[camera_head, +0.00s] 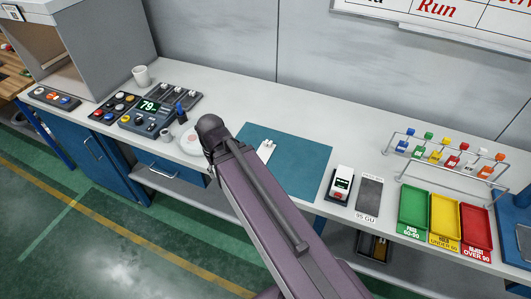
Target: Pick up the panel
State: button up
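No single thing is clearly marked as the panel. A dark control unit with a lit "79" display and knobs (146,112) stands on the left part of the bench. A low button panel (54,97) with coloured buttons lies at the bench's left end. A small white piece (266,149) lies on the teal mat (300,165), partly behind my arm. My purple arm rises from the bottom across the bench front to a dark rounded joint. My gripper cannot be made out in this view.
The long grey bench (235,100) holds a white mug (141,75), a scale-like device (341,184), a dark plate (369,194), a wire rack (440,160) and green (413,211), yellow (445,220) and red (476,229) trays. A grey box housing (110,40) stands at left.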

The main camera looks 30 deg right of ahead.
aim_at(266, 150)
jog(key=z, duration=1.1)
jog(key=k, duration=0.9)
jog(key=u, duration=0.35)
jog(key=i, duration=1)
jog(key=z, duration=0.05)
